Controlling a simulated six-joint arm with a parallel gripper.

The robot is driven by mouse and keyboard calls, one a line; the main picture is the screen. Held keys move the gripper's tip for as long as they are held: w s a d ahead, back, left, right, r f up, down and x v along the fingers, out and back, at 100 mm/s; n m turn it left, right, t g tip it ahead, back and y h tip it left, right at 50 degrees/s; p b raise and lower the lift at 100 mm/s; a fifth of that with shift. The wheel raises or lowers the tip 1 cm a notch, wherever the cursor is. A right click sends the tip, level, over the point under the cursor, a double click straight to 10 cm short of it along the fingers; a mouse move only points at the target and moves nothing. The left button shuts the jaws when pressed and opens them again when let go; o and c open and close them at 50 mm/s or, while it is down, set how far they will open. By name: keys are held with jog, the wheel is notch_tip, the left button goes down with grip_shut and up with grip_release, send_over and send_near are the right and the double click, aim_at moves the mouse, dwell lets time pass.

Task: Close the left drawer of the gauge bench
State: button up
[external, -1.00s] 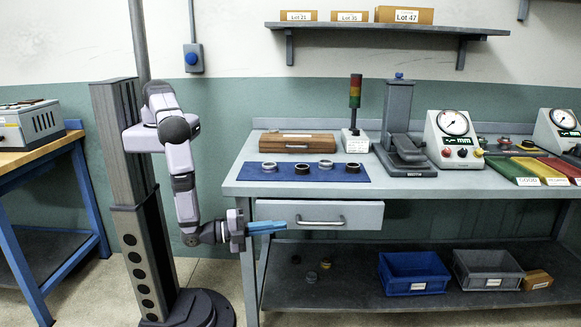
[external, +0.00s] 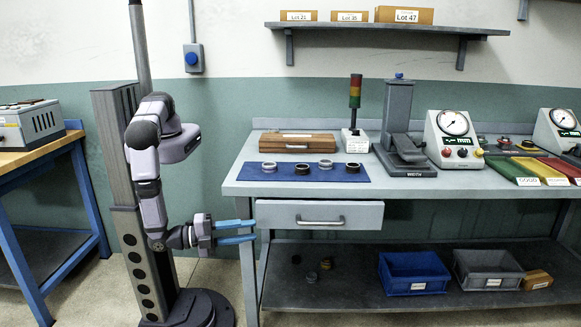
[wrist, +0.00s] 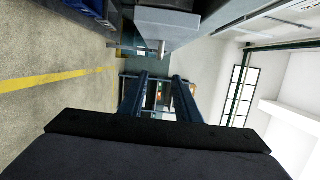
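The gauge bench (external: 300,188) carries a grey left drawer (external: 340,216) under its top, with a bar handle (external: 320,223) on its front. The drawer front seems to stand a little forward of the bench edge; how far is hard to judge. My gripper (external: 254,230) is level with the drawer, at its left end, with two blue fingers apart and nothing between them. In the wrist view the fingers (wrist: 160,78) are also parted, and the drawer's grey front (wrist: 160,20) with its handle (wrist: 161,47) is above their tips. Contact with the drawer is not visible.
A blue mat (external: 320,174) with several rings lies on the bench top. A blue bin (external: 414,273) and a grey bin (external: 487,270) stand on the lower shelf. The bench's left leg (external: 249,280) is below my gripper. The floor in front is clear.

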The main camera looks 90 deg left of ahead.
jog(key=w+f+m+b, duration=0.2)
jog(key=w+f+b, duration=0.1)
jog(key=w+b, duration=0.65)
jog(key=m+t+y+b, duration=0.2)
jog(key=m+b, duration=0.1)
jog(key=b, duration=0.7)
send_near(323, 223)
jog(key=w, duration=0.2)
jog(key=shift+w+a+r+b, duration=0.1)
jog(key=shift+w+a+b, duration=0.35)
jog(key=shift+a, duration=0.25)
jog(key=shift+p+x, duration=0.45)
jog(key=shift+x, duration=3.15)
grip_shut()
